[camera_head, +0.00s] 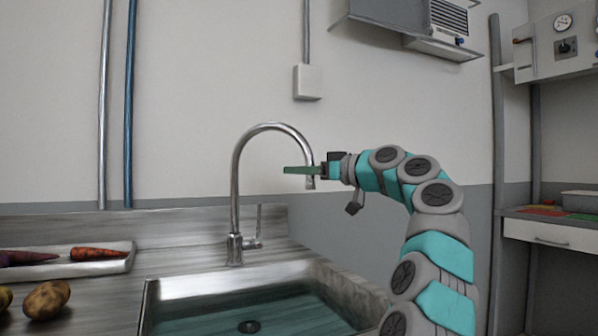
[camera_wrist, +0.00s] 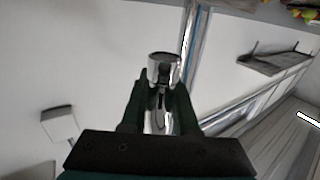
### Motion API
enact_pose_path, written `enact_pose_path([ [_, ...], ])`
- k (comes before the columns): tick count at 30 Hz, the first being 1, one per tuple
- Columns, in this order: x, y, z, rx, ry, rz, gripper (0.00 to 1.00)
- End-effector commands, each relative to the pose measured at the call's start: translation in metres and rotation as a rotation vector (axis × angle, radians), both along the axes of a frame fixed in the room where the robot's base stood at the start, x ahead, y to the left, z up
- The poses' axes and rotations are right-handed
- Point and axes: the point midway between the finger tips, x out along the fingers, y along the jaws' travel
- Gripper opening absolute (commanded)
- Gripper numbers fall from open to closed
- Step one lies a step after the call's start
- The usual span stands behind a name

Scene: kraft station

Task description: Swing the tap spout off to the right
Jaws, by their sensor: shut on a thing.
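The chrome tap (camera_head: 236,200) stands behind the sink, and its gooseneck spout arches over to the right. Its outlet end hangs downward at the right of the arch. My gripper (camera_head: 308,170) reaches in from the right at the height of that outlet end and is shut on it. In the wrist view the round spout end (camera_wrist: 164,68) sits between the two dark fingers of my gripper (camera_wrist: 162,98). A small lever stands upright on the right of the tap base. The fingers hide part of the spout end.
The metal sink (camera_head: 335,290) lies below the spout, with a drain in its bottom. A tray (camera_head: 128,262) with carrots and some potatoes (camera_head: 46,299) are on the counter at left. A white box (camera_head: 308,82) and a wall unit (camera_head: 440,40) hang above. A shelf bench stands at right.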

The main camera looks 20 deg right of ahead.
Motion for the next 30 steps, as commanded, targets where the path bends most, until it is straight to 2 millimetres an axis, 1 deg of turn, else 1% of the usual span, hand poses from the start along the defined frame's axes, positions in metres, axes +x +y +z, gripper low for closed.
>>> enact_pose_path([
  [2, 0.000, 0.000, 0.000, 0.000, 0.000, -0.001, 0.00],
  [3, 0.000, 0.000, 0.000, 0.000, 0.000, 0.000, 0.33],
  [10, 0.000, 0.000, 0.000, 0.000, 0.000, 0.000, 0.58],
  [17, 0.000, 0.000, 0.000, -0.001, 0.001, 0.000, 0.58],
  [21, -0.004, -0.003, -0.001, 0.000, 0.000, 0.000, 0.58],
  [26, -0.018, -0.014, 0.000, 0.002, -0.002, 0.000, 0.58],
  [30, -0.035, -0.029, 0.000, 0.001, -0.003, -0.002, 0.58],
])
